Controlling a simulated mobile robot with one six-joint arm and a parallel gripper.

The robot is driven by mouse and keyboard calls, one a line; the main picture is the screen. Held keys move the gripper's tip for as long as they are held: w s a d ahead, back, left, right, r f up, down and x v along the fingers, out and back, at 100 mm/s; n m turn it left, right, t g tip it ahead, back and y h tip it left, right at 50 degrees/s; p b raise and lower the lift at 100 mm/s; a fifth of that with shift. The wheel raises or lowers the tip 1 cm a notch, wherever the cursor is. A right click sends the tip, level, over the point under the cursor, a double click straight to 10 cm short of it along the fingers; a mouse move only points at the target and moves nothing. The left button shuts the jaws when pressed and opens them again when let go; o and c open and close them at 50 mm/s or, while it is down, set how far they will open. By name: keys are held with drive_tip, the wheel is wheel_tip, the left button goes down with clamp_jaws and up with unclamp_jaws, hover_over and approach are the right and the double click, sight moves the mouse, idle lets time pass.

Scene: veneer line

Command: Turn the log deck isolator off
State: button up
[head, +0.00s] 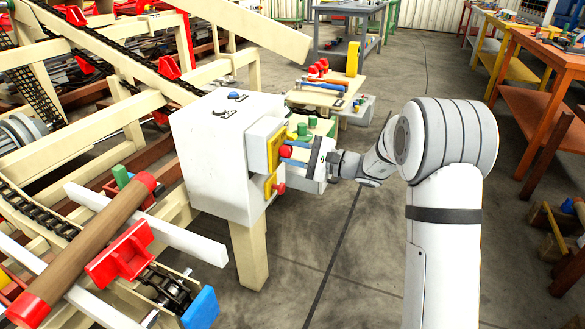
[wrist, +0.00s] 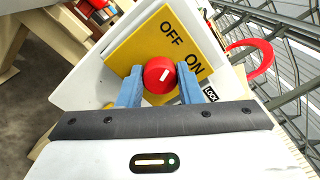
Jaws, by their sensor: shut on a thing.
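The isolator is a red round knob (wrist: 159,76) with a white mark, on a yellow plate (wrist: 135,50) printed OFF and ON. In the wrist view the mark slants to the upper right, between the two words; I cannot tell which it is set to. My gripper (wrist: 160,90) has its two blue fingers on either side of the knob, shut on it. In the head view the plate (head: 273,150) is on the right face of a white cabinet (head: 205,165), and my gripper (head: 291,152) reaches the knob from the right.
A red button (head: 279,188) sits low on the plate's side. The log deck, with chains, beams and a log (head: 85,245), fills the left. A small bench (head: 325,95) with tools stands behind the cabinet. An orange table (head: 545,70) stands far right; the floor between is clear.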

drive_tip(key=n+b, duration=0.2)
drive_tip(key=b, duration=0.1)
drive_tip(key=n+b, duration=0.1)
drive_tip(key=b, duration=0.1)
drive_tip(key=shift+a+f+n, duration=0.1)
drive_tip(key=shift+f+n, duration=0.15)
drive_tip(key=shift+n, duration=0.05)
drive_tip(key=shift+r+n+b, duration=0.15)
drive_tip(key=shift+n+b, duration=0.35)
drive_tip(key=shift+b, duration=0.3)
drive_tip(key=shift+r, duration=0.1)
drive_tip(key=o, duration=1)
drive_tip(key=p+v, duration=0.2)
drive_tip(key=v, duration=0.6)
